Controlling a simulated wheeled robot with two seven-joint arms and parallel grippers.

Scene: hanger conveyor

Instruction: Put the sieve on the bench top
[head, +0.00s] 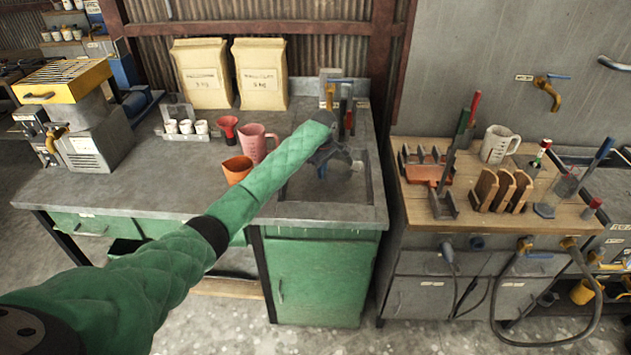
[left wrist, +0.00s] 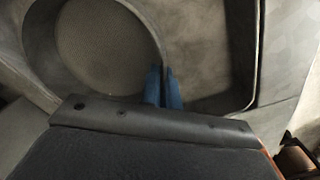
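The sieve (left wrist: 105,45) is a round grey ring with a fine mesh floor, large in the left wrist view. In the head view it is a small grey shape (head: 340,167) over the sink, partly hidden by my gripper. My left gripper (left wrist: 165,88) has its blue fingertips close together on the sieve's rim wall. In the head view this gripper (head: 345,160) is at the end of the green-sleeved arm, over the sink. The grey bench top (head: 120,178) stretches left of the sink. My right gripper is not in view.
The sink (head: 300,188) is at the bench's right end. An orange cup (head: 237,170), a pink jug (head: 254,143) and a red funnel (head: 228,129) stand left of it. Two paper sacks (head: 262,75) stand behind. The front left bench area is clear.

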